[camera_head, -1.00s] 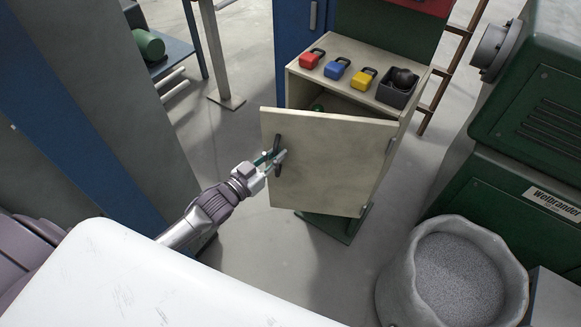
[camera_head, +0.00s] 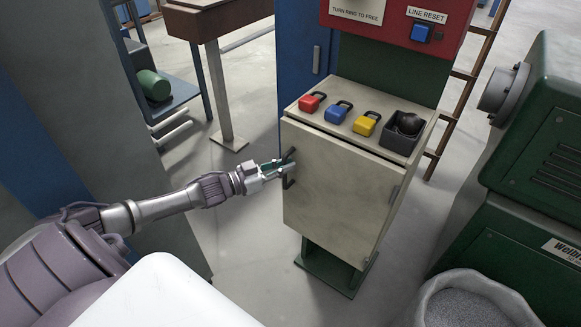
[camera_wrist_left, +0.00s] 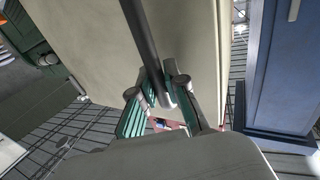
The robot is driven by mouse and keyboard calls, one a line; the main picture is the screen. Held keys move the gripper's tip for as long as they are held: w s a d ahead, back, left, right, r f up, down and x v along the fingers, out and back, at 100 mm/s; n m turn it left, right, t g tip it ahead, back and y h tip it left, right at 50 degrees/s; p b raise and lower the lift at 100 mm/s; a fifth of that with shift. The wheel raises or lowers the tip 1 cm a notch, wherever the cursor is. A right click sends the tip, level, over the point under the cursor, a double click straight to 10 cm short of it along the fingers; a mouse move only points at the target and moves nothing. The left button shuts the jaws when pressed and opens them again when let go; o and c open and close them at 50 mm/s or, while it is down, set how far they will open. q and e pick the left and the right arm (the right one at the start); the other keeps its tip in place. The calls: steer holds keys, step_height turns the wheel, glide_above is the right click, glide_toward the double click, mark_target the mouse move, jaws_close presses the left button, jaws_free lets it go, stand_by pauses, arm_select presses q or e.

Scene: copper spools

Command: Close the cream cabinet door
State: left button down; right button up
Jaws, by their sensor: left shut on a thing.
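The cream cabinet door (camera_head: 335,185) is flush or nearly flush with the front of the cream cabinet (camera_head: 300,112) in the head view; whether a small gap is left I cannot tell. Its dark bar handle (camera_head: 288,168) is at the door's left edge, and the hinge side is at the right. My left gripper (camera_head: 283,168) is shut on the handle. In the left wrist view the handle (camera_wrist_left: 141,35) runs down between the fingers (camera_wrist_left: 160,92), with the cream door (camera_wrist_left: 90,40) behind it. My right gripper is not in view.
Red, blue and yellow padlocks (camera_head: 338,111) and a dark bin (camera_head: 402,134) stand on the cabinet top. A green machine (camera_head: 540,150) and a tub of grey granules (camera_head: 470,305) are at the right. A blue cabinet (camera_head: 300,55) stands behind. Floor left of the cabinet is clear.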

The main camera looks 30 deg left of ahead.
arm_select(q)
steer(key=shift+w+a+r, duration=0.15)
steer(key=shift+r, duration=0.05)
steer(key=c, duration=1.7)
jaws_free()
steer(key=o, duration=0.5)
steer(key=shift+w+f, duration=0.15)
steer(key=shift+w, duration=0.05)
steer(key=shift+s, duration=0.15)
steer(key=shift+s+f, duration=0.1)
steer(key=shift+s, duration=0.1)
steer(key=shift+v, duration=3.45)
